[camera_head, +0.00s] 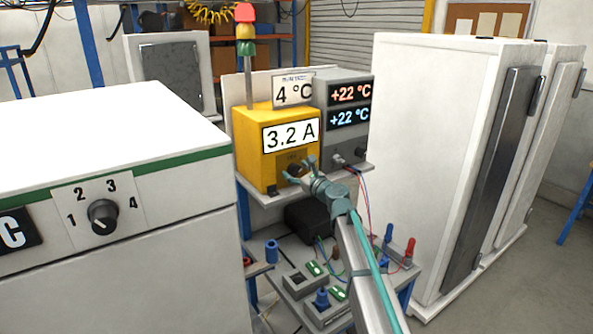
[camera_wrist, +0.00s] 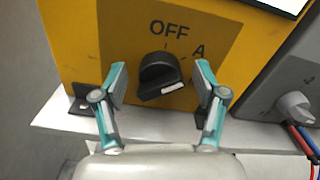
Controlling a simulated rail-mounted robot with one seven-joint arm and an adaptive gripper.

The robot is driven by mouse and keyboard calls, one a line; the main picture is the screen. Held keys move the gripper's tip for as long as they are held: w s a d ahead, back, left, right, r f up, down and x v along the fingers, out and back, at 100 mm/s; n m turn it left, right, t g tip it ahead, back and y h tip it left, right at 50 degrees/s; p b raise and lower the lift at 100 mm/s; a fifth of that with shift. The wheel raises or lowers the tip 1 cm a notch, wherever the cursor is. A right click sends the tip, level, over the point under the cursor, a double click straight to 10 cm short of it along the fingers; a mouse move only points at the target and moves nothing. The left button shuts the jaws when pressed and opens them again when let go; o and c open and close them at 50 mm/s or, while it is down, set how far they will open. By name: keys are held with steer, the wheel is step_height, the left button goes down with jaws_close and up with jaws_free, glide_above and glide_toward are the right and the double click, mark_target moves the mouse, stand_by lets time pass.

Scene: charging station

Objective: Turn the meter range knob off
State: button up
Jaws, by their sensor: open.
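The yellow meter (camera_head: 250,150) stands on a shelf and its display (camera_head: 291,135) reads 3.2 A. Its black range knob (camera_wrist: 158,72) is on the front face, below the printed OFF (camera_wrist: 169,31) and left of the printed A (camera_wrist: 198,51). A white mark shows on the knob's lower right edge, not towards OFF. My gripper (camera_wrist: 161,78) is open, with one teal finger at each side of the knob and visible gaps between. In the head view my gripper (camera_head: 302,172) is in front of the meter's lower right part and partly hides the knob.
A grey unit (camera_head: 345,143) with +22 °C displays stands right of the meter, with red and blue cables below. A white cabinet (camera_head: 85,125) with a numbered knob (camera_head: 103,215) is at left. Tall white cabinets (camera_head: 430,160) stand at right. A lower shelf holds plugs and small boxes.

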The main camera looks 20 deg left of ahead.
steer(key=c, duration=1.1)
steer(key=shift+c, duration=0.2)
